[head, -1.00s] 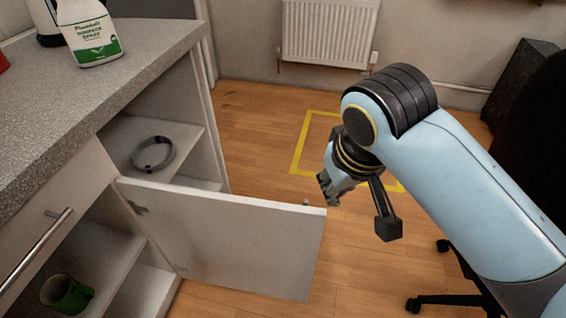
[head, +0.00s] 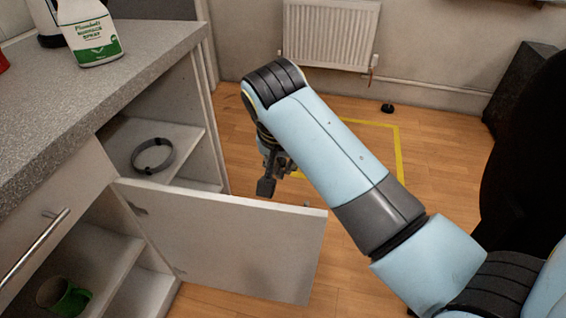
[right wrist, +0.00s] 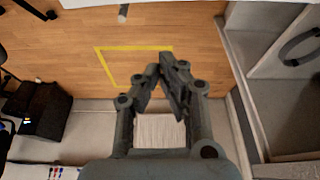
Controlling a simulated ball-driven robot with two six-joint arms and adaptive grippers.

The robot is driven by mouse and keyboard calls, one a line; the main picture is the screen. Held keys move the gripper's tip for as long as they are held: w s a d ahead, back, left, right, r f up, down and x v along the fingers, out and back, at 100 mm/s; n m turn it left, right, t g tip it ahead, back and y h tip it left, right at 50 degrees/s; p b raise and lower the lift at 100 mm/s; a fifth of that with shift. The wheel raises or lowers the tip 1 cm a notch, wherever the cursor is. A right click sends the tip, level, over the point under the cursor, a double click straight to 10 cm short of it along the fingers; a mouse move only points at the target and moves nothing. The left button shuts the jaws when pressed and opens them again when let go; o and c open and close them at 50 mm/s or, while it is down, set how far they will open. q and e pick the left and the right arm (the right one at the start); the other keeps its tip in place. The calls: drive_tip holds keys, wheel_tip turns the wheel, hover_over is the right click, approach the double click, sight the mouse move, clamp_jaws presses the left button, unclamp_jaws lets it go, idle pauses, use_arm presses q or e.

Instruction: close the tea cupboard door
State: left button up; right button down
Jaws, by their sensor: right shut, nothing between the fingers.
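The cupboard door (head: 225,240) is a pale panel standing wide open, swung out from the cabinet over the wooden floor. Behind it, the open cupboard shows shelves (head: 185,137) with a dark cable ring on one and a green mug (head: 62,296) lower down. My right gripper (head: 280,165) is beyond the door's top edge, in front of the cupboard opening, and looks apart from the door. Its fingers are partly hidden by my arm. In the right wrist view the right gripper (right wrist: 160,68) is shut and empty. My left gripper is not in view.
A worktop (head: 130,85) with a spray bottle (head: 90,35) is above the cupboard. A drawer with a bar handle (head: 35,250) is at the left. A radiator (head: 330,32) is on the back wall. A dark chair (head: 530,160) stands at the right.

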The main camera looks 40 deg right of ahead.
drive_tip(key=b+x, duration=0.1)
drive_tip(key=x, duration=0.5)
drive_tip(key=s+a, duration=0.2)
drive_tip(key=a, duration=0.1)
drive_tip(key=shift+s+r, duration=0.25)
drive_tip(key=shift+s, duration=0.15)
drive_tip(key=shift+s+p, duration=0.1)
drive_tip(key=shift+p, duration=0.2)
